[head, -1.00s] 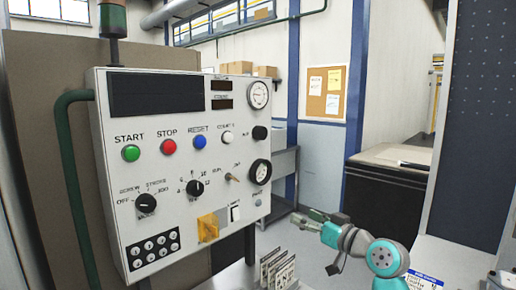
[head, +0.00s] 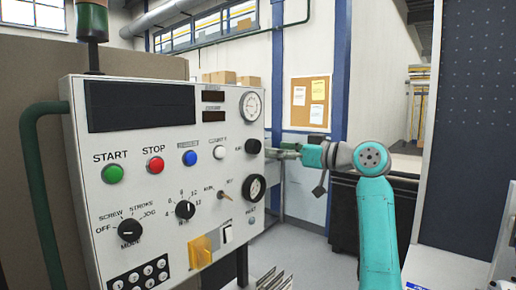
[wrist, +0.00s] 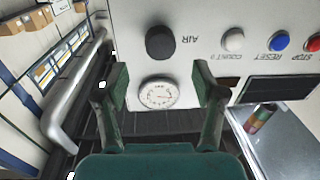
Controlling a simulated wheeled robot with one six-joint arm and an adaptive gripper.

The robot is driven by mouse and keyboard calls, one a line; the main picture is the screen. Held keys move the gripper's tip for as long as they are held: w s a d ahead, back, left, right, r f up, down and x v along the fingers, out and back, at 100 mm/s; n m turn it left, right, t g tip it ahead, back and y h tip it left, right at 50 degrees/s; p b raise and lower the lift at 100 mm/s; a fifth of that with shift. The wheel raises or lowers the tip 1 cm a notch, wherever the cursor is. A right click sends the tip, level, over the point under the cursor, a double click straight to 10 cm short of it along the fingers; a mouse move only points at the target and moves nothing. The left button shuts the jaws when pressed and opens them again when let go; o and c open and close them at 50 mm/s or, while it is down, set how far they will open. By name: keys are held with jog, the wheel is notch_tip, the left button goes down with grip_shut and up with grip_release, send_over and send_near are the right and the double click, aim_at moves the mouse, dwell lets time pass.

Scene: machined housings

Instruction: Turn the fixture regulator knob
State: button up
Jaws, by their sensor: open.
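A black round knob (head: 253,146) sits at the right edge of the white control panel (head: 170,215), between two round gauges. In the wrist view, where the panel appears upside down, the knob (wrist: 160,43) has the label "AIR" beside it. I take it as the regulator knob. My gripper (head: 280,152) is just right of the knob in the head view. In the wrist view my gripper (wrist: 158,80) is open and empty, its green fingers apart. The knob lies beyond the fingertips, roughly centred between them, and the white gauge (wrist: 158,93) shows between the fingers.
The panel also carries green, red, blue and white buttons, two selector knobs, a toggle and a yellow switch (head: 200,250). A green pipe (head: 40,190) runs along its left side. A dark cabinet (head: 345,215) stands behind my arm. Open floor shows right of the panel.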

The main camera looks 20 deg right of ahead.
aim_at(258, 147)
jog(key=x, duration=0.6)
jog(key=shift+w+a, duration=0.25)
jog(key=shift+w, duration=0.05)
jog(key=shift+c, duration=0.2)
jog(key=c, duration=1.1)
